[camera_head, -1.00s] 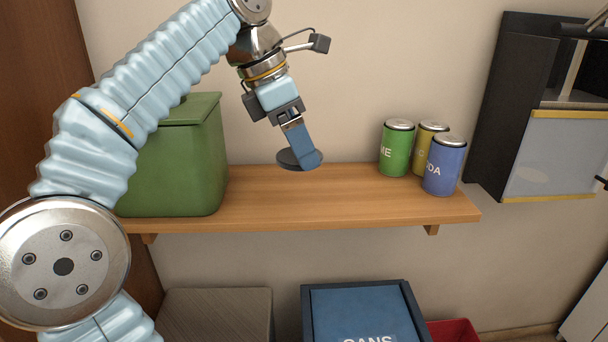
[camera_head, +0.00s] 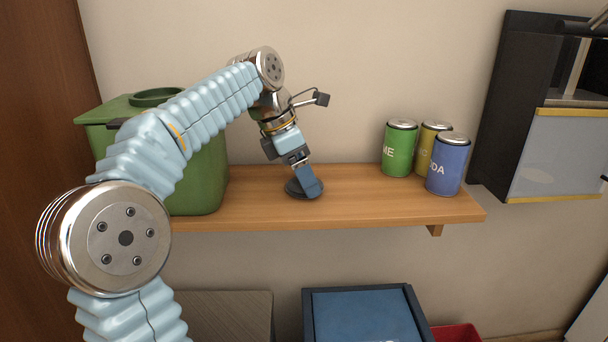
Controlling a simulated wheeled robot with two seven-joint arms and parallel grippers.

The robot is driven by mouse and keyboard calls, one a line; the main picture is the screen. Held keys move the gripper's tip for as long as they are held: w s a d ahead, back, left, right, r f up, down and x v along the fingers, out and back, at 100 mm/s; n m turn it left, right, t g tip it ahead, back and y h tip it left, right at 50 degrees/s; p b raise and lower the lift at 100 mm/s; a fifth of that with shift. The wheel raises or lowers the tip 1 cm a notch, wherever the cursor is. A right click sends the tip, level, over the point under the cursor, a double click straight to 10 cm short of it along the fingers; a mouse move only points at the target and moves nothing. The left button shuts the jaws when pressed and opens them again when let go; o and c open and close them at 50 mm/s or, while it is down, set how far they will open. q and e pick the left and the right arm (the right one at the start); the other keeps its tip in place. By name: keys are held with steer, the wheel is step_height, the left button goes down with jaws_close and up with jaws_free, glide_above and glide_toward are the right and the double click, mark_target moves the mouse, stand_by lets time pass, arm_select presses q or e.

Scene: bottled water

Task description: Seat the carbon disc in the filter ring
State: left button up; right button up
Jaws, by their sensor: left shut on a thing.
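The carbon disc (camera_head: 293,189) is dark and round. It is low at the wooden shelf's top, close to or touching the wood; I cannot tell which. My left gripper (camera_head: 311,189) has blue fingers pointing down and is shut on the disc's right side, hiding part of it. I cannot make out a separate filter ring with certainty. A round, raised green rim (camera_head: 157,96) shows on top of the green container (camera_head: 200,165), partly behind my left arm. My right gripper is not in view.
The wooden shelf (camera_head: 370,205) is clear between the disc and three cans: green (camera_head: 398,150), yellow (camera_head: 428,145) and blue (camera_head: 447,165). Below are a blue-lidded bin (camera_head: 365,315) and a red bin (camera_head: 455,335). A black-framed unit (camera_head: 505,110) is at right.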

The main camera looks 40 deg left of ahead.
arm_select(q)
steer(key=shift+f, duration=0.15)
steer(key=o, duration=1)
steer(key=shift+c, duration=0.2)
